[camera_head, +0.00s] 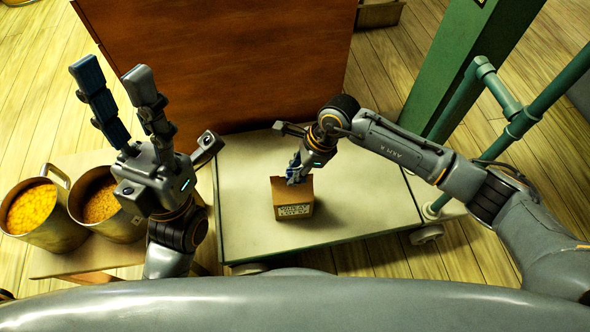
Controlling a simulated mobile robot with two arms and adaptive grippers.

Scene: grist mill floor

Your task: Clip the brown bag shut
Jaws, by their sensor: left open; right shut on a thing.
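The brown bag (293,198) stands upright on the pale top of a low cart, with a printed label on its front. My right gripper (294,178) reaches down to the bag's top edge from behind and is shut there. Its fingers cover part of that edge, and I cannot make out a separate clip between them. My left gripper (112,80) is open and empty, fingers pointing up, left of the cart and well apart from the bag.
The cart top (365,210) is bare around the bag. Two metal pots stand on a wooden surface at left, one with yellow grain (32,208), one with brown grain (102,202). A brown wooden panel (225,55) stands behind the cart. A green post (455,75) and rails (540,105) stand at right.

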